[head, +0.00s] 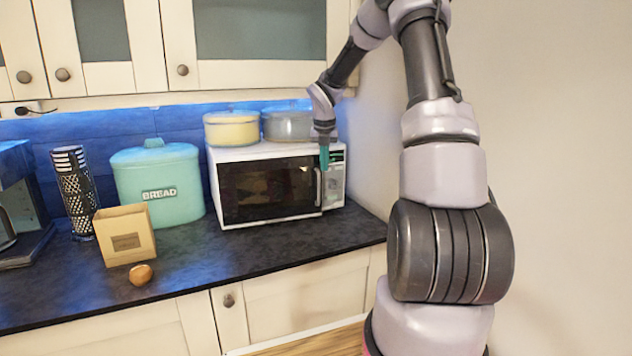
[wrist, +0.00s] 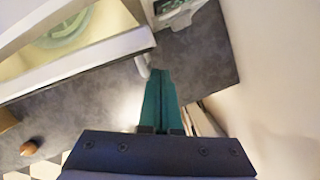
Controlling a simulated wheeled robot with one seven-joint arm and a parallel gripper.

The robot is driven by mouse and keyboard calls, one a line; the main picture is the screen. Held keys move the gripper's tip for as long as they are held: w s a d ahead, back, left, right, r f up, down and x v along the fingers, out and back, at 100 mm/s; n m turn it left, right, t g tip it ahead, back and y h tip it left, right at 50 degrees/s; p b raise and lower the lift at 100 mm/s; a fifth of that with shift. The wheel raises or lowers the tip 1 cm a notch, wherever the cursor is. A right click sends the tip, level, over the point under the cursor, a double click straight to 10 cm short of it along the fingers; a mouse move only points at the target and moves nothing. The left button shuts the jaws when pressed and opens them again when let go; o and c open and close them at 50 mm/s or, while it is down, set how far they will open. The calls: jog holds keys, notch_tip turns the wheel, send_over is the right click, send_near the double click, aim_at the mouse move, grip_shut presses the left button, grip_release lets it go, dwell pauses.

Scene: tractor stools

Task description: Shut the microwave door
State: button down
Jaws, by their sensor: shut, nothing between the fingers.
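The white microwave (head: 280,148) with a dark door window (head: 265,188) stands on the counter. Its door looks nearly flush in the head view. In the wrist view the door (wrist: 85,66) stands ajar, with the pale interior and a round glass plate (wrist: 62,28) visible behind it. The upright handle (head: 318,188) is at the door's right edge and also shows in the wrist view (wrist: 142,66). The control panel (head: 335,185) is to its right. My gripper (head: 324,166) is shut and empty, its teal fingers (wrist: 156,76) close beside the handle. I cannot tell whether they touch it.
A cream pot (head: 231,130) and a grey pot (head: 287,126) stand on the microwave. A green bread bin (head: 158,185), a paper bag (head: 126,234) and a brown round item (head: 140,274) are to the left. The counter (head: 270,240) before the microwave is clear. A wall (head: 560,150) is at right.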

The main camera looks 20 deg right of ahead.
jog(key=s+a+m+t+h, duration=0.2)
jog(key=s+a+t+h, duration=0.25)
jog(key=s+a, duration=0.6)
jog(key=shift+y, duration=0.25)
jog(key=shift+w+d+r+x, duration=0.2)
jog(key=shift+d+r+x, duration=0.1)
jog(key=shift+x, duration=1.85)
jog(key=shift+w+d+r+x, duration=0.15)
jog(key=shift+w+r+x, duration=0.15)
jog(key=shift+x, duration=1.85)
jog(key=shift+w+d+r+x, duration=0.15)
jog(key=shift+d+r+x, duration=0.15)
jog(key=shift+x, duration=1.9)
